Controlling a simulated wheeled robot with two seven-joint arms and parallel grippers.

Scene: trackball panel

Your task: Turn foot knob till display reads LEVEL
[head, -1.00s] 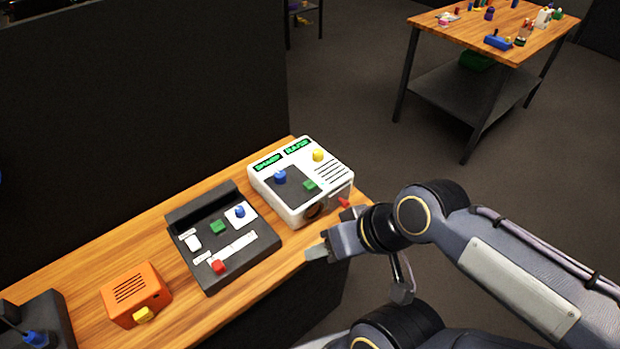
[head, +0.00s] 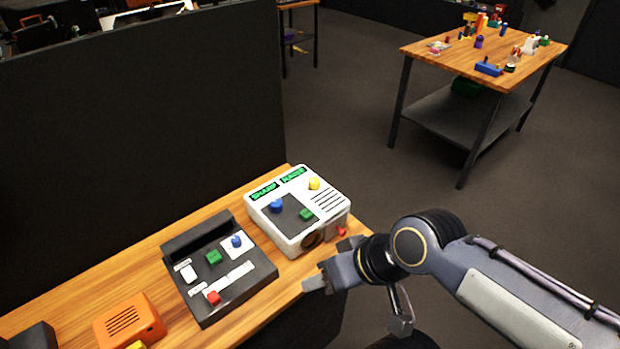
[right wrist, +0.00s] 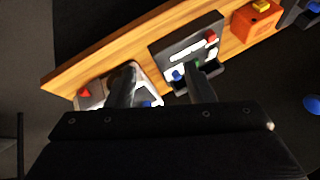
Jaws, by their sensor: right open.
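The white panel box (head: 334,213) stands at the right end of the wooden bench. My right gripper (head: 315,284) is open and empty, in front of the box by the bench's front edge, apart from the knob. In the right wrist view its two fingers (right wrist: 162,88) are spread above the bench. My left gripper is out of view.
The box top carries a blue ball (head: 276,205), a green button (head: 306,214) and a yellow knob (head: 314,184). A dark control panel (head: 240,299) and an orange box (head: 129,322) stand to the left. A dark partition (head: 140,120) rises behind the bench.

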